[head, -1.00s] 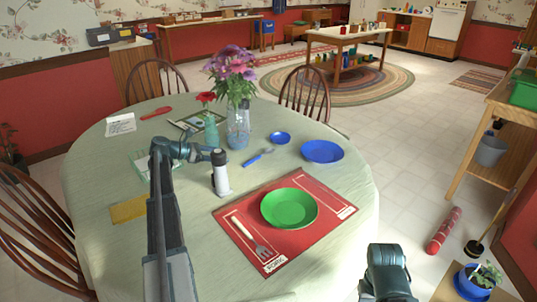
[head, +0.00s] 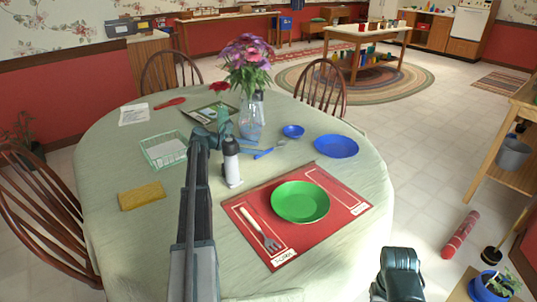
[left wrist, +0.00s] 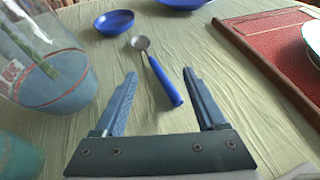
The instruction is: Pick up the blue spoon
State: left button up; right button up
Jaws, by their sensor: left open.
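The blue spoon (head: 265,153) lies on the cloth-covered table beside the glass vase, in front of a small blue bowl (head: 293,131). In the left wrist view its grey bowl end points away and its blue handle (left wrist: 166,84) runs toward me. My left gripper (left wrist: 161,74) is open, with the handle showing between its two blue fingers; I cannot tell its height above the table. In the head view the left gripper (head: 250,146) is partly hidden behind a white bottle with a dark top. My right gripper is not in view; only part of the right arm shows.
The glass vase (head: 251,122) of flowers stands close to the left gripper, and the white bottle (head: 231,163) stands in front. A blue plate (head: 337,147) lies to the right. A red placemat (head: 330,225) holds a green plate (head: 300,202) and a fork.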

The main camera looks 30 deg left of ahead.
aim_at(268, 149)
pick_arm(q)
jog(key=shift+a+b+x, duration=0.15)
jog(key=shift+b+x, duration=0.4)
jog(key=shift+x, duration=0.6)
jog(key=shift+a+b+x, duration=0.15)
jog(key=shift+b+x, duration=0.35)
jog(key=shift+x, duration=0.65)
jog(key=shift+w+d+f, duration=0.2)
jog(key=shift+w+d, duration=0.05)
jog(key=shift+w, duration=0.2)
grip_shut()
